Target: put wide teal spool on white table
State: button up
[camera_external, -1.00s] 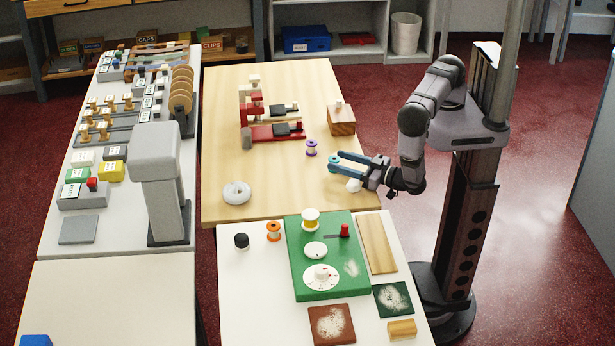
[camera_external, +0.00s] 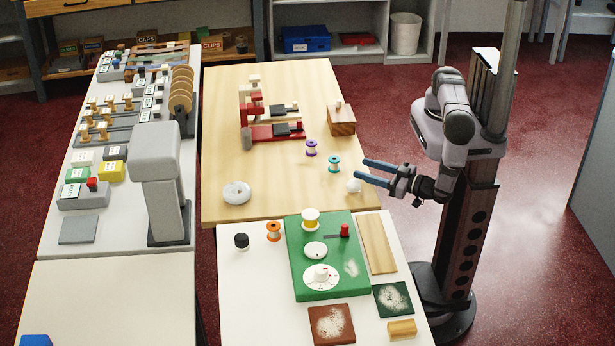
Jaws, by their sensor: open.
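The teal spool (camera_external: 334,163) stands upright on the light wooden table (camera_external: 270,185), right of the purple spool (camera_external: 311,148). My gripper (camera_external: 362,171) is open and empty, its blue fingers pointing left. It is to the right of the teal spool and apart from it. The white table (camera_external: 240,290) is in front of the wooden one. It carries an orange spool (camera_external: 273,231) and a black spool (camera_external: 241,241). Another pale table top (camera_external: 100,295) lies at the lower left.
A green machine (camera_external: 335,270) with a yellow-and-white spool (camera_external: 310,219) takes up the middle of the white table. A small white round thing (camera_external: 353,186) sits below my fingers. A white ring (camera_external: 236,192) and red machine (camera_external: 255,115) are on the wooden table. The white table's left front is clear.

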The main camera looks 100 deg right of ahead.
jog(key=shift+b+v, duration=0.35)
jog(key=shift+v, duration=1.1)
jog(key=shift+o, duration=0.5)
